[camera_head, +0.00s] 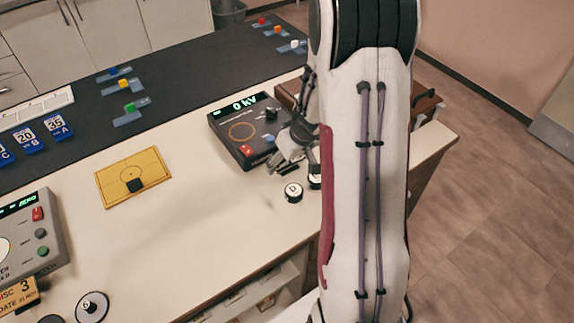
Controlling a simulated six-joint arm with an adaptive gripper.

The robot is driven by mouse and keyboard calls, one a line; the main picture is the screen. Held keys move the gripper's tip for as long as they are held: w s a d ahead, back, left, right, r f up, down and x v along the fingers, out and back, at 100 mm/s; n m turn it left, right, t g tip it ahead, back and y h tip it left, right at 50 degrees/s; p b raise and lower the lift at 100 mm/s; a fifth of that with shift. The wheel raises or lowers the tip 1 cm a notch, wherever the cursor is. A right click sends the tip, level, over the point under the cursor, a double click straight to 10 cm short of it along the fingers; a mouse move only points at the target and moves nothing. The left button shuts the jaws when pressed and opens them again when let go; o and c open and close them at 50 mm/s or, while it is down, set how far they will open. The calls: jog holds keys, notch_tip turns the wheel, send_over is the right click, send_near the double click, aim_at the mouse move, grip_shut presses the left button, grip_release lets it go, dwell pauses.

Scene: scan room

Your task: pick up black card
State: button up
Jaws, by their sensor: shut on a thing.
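My gripper (281,161) is in the center, low over the right front side of the dark "0 kV" device (228,128). It is far to the right of the black square. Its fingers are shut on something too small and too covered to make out. My arm hides part of the gripper and the table behind it.
A grey device (40,270) stands at the left. Blue number cards (58,128) and colored blocks sit on the dark mat (190,75). Bare table lies between board and gripper.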

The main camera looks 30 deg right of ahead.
jog(key=shift+r, duration=0.2)
jog(key=shift+r, duration=4.8)
